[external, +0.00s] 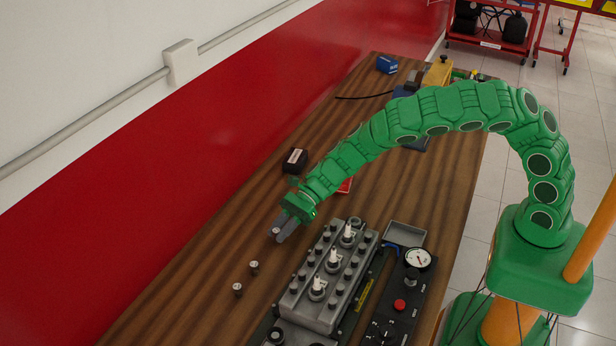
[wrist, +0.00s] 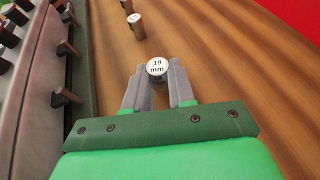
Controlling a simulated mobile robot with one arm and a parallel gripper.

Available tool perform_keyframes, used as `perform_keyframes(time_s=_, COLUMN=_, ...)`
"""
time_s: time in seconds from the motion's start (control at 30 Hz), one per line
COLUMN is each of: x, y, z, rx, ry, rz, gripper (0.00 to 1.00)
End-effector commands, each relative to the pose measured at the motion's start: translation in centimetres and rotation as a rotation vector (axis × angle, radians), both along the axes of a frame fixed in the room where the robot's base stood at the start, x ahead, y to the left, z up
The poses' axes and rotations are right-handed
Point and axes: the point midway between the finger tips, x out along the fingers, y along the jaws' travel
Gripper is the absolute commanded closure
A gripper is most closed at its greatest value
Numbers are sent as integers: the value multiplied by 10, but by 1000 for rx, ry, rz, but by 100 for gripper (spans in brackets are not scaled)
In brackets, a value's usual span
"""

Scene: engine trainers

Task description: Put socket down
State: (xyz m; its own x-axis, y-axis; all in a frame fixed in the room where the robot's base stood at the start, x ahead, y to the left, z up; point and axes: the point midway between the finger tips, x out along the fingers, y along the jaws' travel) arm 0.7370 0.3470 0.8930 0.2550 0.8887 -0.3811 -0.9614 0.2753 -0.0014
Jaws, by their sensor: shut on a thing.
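My gripper (external: 282,229) is over the wooden table (external: 205,240), to the left of the grey engine block. It is shut on a socket (external: 276,231). In the wrist view this socket (wrist: 157,66) has a white top marked "19 mm" and sits between the two grey fingertips of my gripper (wrist: 158,80). I cannot tell whether its base touches the wood. Two other sockets stand upright on the table, a nearer one (external: 237,288) and another (external: 254,266). The wrist view shows one of them (wrist: 136,26) beyond the fingertips.
The engine block (external: 322,290) with several spark plugs stands close on the right. A black box (external: 295,160) is farther along the table, by the red wall. A gauge panel (external: 405,300) and grey tray (external: 404,234) lie right of the engine. Bare wood lies left of my gripper.

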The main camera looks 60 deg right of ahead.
Motion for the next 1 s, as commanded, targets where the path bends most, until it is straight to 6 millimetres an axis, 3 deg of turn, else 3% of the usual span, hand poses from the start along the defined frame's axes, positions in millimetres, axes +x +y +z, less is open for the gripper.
perform_keyframes(time_s=0.13, x=-1, y=0, z=-12, rx=1, ry=3, rz=1, gripper=100)
perform_keyframes(time_s=0.53, x=0, y=0, z=-15, rx=0, ry=0, rz=0, gripper=100)
perform_keyframes(time_s=0.57, x=0, y=0, z=-15, rx=0, ry=0, rz=0, gripper=73)
perform_keyframes(time_s=0.7, x=0, y=0, z=-14, rx=0, ry=0, rz=0, gripper=52)
perform_keyframes(time_s=1.0, x=0, y=0, z=-14, rx=-1, ry=0, rz=0, gripper=50)
